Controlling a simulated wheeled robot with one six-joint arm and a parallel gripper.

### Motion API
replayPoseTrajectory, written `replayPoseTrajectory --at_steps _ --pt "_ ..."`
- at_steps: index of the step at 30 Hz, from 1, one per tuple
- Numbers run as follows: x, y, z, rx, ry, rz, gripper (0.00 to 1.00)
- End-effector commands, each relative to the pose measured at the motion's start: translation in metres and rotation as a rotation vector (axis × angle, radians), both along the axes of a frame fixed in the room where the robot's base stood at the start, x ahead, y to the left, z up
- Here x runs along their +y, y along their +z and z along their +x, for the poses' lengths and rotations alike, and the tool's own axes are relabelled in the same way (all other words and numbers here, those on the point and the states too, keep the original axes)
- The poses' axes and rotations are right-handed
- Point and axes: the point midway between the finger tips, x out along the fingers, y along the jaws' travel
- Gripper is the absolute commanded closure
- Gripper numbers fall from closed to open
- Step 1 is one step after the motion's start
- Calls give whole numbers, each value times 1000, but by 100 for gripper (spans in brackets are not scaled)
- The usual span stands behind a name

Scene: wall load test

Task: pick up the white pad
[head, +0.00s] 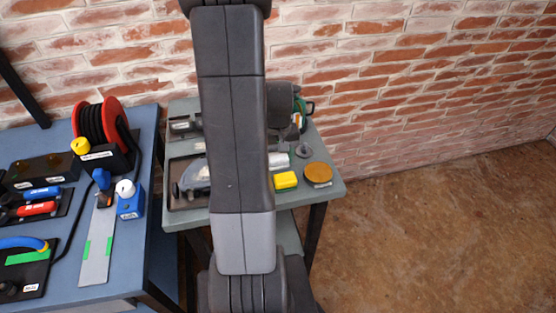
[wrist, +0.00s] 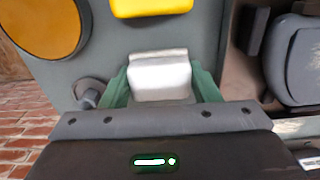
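The white pad (wrist: 160,78) is a small pale block, seen in the wrist view between the two green fingers of my gripper (wrist: 161,82). One finger is along its left side and one along its right side, with no clear gap showing. I cannot tell whether the fingers press on it or whether it is off the grey table top. In the head view the white pad (head: 278,160) shows just right of my arm, which hides most of my gripper.
A yellow block (head: 285,180), an orange disc (head: 318,174) and a grey knobbed piece (head: 303,150) stand close by on the grey table (head: 328,191). A dark tray (head: 183,203) is left of my arm. A blue table (head: 65,225) with tools is further left. A brick wall is behind.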

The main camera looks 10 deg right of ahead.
Motion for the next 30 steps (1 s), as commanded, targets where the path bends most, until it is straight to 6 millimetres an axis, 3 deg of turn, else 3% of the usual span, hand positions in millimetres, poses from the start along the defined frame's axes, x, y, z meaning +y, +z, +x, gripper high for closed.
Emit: replayPoseTrajectory --at_steps 11,24,30 --pt "0 7 1 -4 0 -1 67" --pt "0 82 1 -5 0 -1 67" --pt "0 99 0 -1 0 0 67"
